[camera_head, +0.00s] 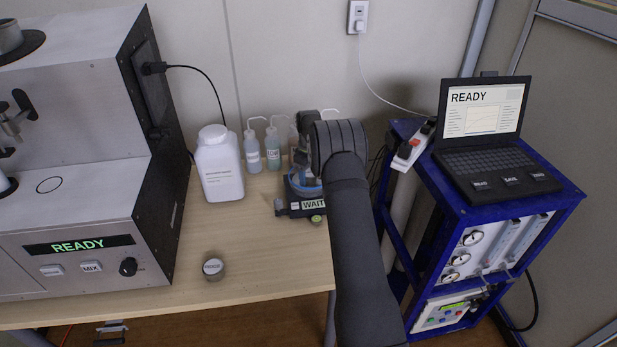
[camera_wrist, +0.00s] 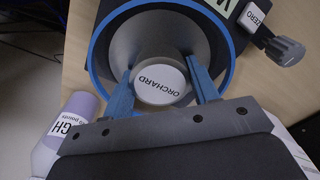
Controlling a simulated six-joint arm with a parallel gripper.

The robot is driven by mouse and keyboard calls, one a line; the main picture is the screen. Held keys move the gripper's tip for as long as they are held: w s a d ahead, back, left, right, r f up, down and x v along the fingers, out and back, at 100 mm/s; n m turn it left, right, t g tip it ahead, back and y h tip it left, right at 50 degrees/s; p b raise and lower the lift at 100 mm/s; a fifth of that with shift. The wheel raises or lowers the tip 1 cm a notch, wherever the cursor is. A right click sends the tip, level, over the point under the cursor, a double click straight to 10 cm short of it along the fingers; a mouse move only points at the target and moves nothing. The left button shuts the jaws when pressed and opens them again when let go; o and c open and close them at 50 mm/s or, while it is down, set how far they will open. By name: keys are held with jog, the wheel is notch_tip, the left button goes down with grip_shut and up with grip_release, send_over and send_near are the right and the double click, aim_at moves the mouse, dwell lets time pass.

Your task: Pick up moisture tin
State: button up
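A round grey tin with a white lid reading "ORCHARD" (camera_wrist: 160,80) shows in the wrist view. It stands over the grey pan of a balance with a blue ring (camera_wrist: 97,75). My gripper (camera_wrist: 160,66) has one blue finger on each side of this tin, with the tips close to its wall. I cannot tell whether the fingers touch it or whether the tin is lifted. In the head view my arm hides the gripper and the tin, and the balance display (camera_head: 312,205) reads "WAIT". Another small tin with a pale label (camera_head: 213,268) stands on the table front.
A white jug (camera_head: 219,163) and wash bottles (camera_head: 252,151) stand behind and left of the balance. A large analyser (camera_head: 90,215) showing "READY" fills the left. A blue cart with a laptop (camera_head: 487,130) stands right. The table's front middle (camera_head: 265,260) is clear.

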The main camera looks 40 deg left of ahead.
jog(key=shift+c, duration=0.5)
jog(key=shift+r, duration=0.15)
notch_tip(320, 180, up, 4)
jog(key=shift+r, duration=0.15)
jog(key=w+d+r, duration=0.2)
jog(key=d+r, duration=0.4)
jog(key=d, duration=0.6)
jog(key=s+d+f+m, duration=0.2)
jog(key=s+d+f, duration=0.1)
jog(key=s+d, duration=0.65)
jog(key=s+d+f+m, duration=0.2)
jog(key=s+d+m, duration=0.1)
jog(key=s+d, duration=0.7)
jog(key=s+a+f, duration=0.1)
jog(key=a+f, duration=0.1)
jog(key=a, duration=0.2)
jog(key=s+a+f, duration=0.1)
jog(key=a+f, duration=0.1)
jog(key=a, duration=0.1)
jog(key=s+a+f, duration=0.1)
jog(key=a+f, duration=0.2)
jog(key=a, duration=0.1)
jog(key=shift+a+f, duration=0.1)
jog(key=shift+a, duration=0.2)
jog(key=shift+f, duration=2)
jog(key=shift+f, duration=0.15)
